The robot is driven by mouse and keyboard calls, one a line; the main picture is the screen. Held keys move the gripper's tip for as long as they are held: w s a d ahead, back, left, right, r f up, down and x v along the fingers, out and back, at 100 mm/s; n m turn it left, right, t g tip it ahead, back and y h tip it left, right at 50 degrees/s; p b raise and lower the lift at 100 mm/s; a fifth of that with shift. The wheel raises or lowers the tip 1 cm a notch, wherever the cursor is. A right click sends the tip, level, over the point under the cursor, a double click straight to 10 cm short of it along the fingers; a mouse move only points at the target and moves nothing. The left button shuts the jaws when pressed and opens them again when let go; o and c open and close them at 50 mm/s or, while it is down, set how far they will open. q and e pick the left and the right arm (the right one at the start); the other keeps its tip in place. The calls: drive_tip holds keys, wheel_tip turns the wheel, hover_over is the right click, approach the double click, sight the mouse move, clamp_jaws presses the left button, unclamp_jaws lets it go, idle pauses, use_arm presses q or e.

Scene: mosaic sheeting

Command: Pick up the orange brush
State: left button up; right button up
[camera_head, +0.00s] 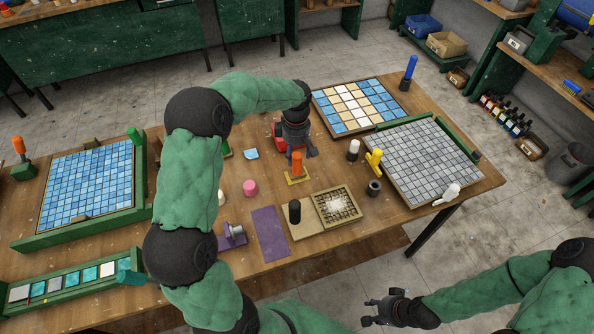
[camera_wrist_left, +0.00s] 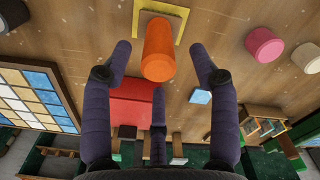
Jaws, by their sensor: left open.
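The orange brush (camera_head: 297,162) stands upright on a small yellow-edged base (camera_head: 299,180) near the middle of the table. In the left wrist view its orange handle (camera_wrist_left: 158,52) points toward the camera between my spread fingers, with the base (camera_wrist_left: 182,22) behind it. My left gripper (camera_head: 299,150) is open, just above and behind the handle. Its dark fingers (camera_wrist_left: 160,62) lie on both sides of the handle, with a third below, and have not closed on it. My right gripper (camera_head: 372,312) is open and empty, off the table's front edge.
A red block (camera_head: 278,130) lies close behind the left gripper. A pink cylinder (camera_head: 250,188), a black-handled tool (camera_head: 294,212) and a purple sheet (camera_head: 270,234) lie nearby. A blue-and-cream mosaic panel (camera_head: 357,106) and a grey one (camera_head: 422,160) are to the right.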

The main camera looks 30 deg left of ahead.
sight(297, 162)
use_arm(q)
drive_tip(key=shift+d+f, duration=0.1)
drive_tip(key=shift+f, duration=0.4)
wheel_tip(297, 162, down, 4)
drive_tip(key=shift+f+b, duration=0.15)
drive_tip(key=shift+b, duration=0.3)
clamp_jaws()
